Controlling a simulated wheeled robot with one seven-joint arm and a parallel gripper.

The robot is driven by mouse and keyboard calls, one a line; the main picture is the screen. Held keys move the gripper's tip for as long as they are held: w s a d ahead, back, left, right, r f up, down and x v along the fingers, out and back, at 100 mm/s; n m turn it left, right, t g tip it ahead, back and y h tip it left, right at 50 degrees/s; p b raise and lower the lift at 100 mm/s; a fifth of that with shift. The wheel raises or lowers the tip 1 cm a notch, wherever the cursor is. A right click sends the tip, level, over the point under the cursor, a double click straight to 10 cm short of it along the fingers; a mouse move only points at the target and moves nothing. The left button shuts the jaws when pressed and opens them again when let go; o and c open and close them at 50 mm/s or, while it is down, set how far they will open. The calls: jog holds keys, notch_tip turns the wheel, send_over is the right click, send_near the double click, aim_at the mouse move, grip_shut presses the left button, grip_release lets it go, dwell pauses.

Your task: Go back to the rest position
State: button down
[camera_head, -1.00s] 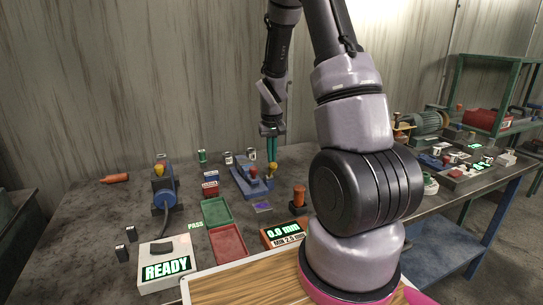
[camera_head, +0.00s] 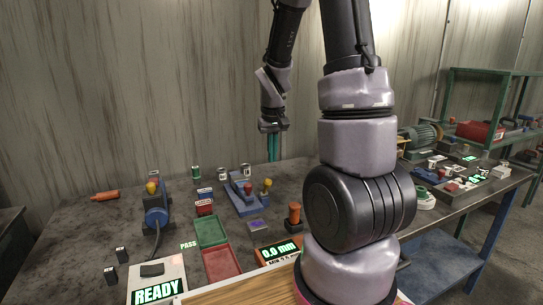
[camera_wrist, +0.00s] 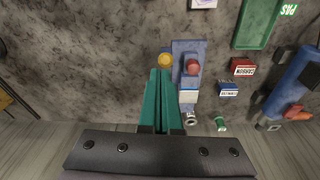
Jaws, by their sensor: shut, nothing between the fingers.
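My gripper (camera_head: 272,158) hangs down over the back part of the workbench, with its green fingers closed together and empty. In the wrist view the fingers (camera_wrist: 160,75) lie side by side, their tips near a yellow knob (camera_wrist: 165,59). The blue fixture (camera_wrist: 189,75) with a red knob is just right of the fingers there. In the head view this fixture (camera_head: 244,203) stands on the bench below and left of my gripper. My arm hides part of the bench on the right.
A green tray (camera_head: 211,231) and a red tray (camera_head: 221,264) lie at front centre, by a READY box (camera_head: 157,281). A blue machine (camera_head: 156,209) stands left. An orange display box (camera_head: 279,251) is near my arm. Bare bench (camera_head: 90,225) is free at left.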

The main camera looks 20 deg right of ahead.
jog(key=shift+r, duration=0.1)
jog(key=s+a+r+m+t+y, duration=0.1)
jog(key=s+a+r, duration=0.3)
jog(key=s+r, duration=0.4)
jog(key=s+a+r+m+t+y, duration=0.1)
jog(key=s+a+r+t, duration=0.3)
jog(key=s+r, duration=0.5)
notch_tip(320, 180, up, 5)
jog(key=shift+a+f+m+t+y, duration=0.15)
jog(key=shift+a+m+t+y, duration=0.15)
jog(key=shift+a, duration=0.2)
